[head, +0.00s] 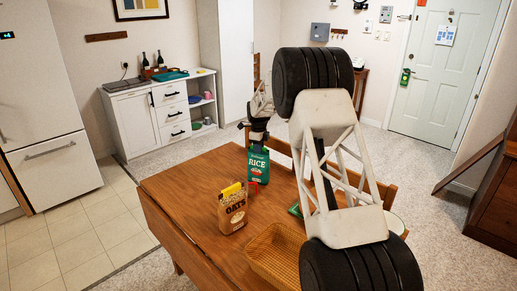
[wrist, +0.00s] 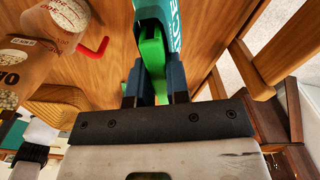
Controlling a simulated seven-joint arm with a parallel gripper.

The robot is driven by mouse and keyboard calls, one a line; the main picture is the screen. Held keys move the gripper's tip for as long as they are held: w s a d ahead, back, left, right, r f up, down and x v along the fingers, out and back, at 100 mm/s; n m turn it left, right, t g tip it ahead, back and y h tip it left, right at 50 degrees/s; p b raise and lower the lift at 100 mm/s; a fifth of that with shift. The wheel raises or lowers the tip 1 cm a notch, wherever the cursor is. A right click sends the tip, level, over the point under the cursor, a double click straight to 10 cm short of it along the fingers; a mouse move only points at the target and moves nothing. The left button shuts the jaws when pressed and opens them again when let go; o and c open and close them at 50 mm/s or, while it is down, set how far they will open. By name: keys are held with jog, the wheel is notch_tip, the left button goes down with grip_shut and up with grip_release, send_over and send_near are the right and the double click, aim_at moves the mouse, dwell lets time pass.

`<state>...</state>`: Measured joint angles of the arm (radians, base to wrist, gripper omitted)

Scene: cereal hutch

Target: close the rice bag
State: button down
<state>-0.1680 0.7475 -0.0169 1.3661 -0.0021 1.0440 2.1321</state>
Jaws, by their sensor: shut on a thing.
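The green rice bag (head: 258,167) stands upright on the wooden table. My gripper (head: 258,143) is at its top edge, pointing down. In the wrist view the fingers (wrist: 154,88) are shut on a bright green clip (wrist: 152,55), which lies against the rice bag (wrist: 155,10). I cannot tell whether the clip grips the bag's top, as the fingers and the view angle hide its jaws.
The brown oats bag (head: 233,212) with a yellow clip (head: 231,190) stands in front. A wicker basket (head: 262,262) is at the table's front. The table's left (head: 175,195) is clear. Chairs stand behind.

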dwell(0.3)
jog(key=c, duration=0.7)
grip_release()
jog(key=shift+r, duration=0.15)
jog(key=shift+r, duration=2.8)
grip_shut()
jog(key=shift+f, duration=2.05)
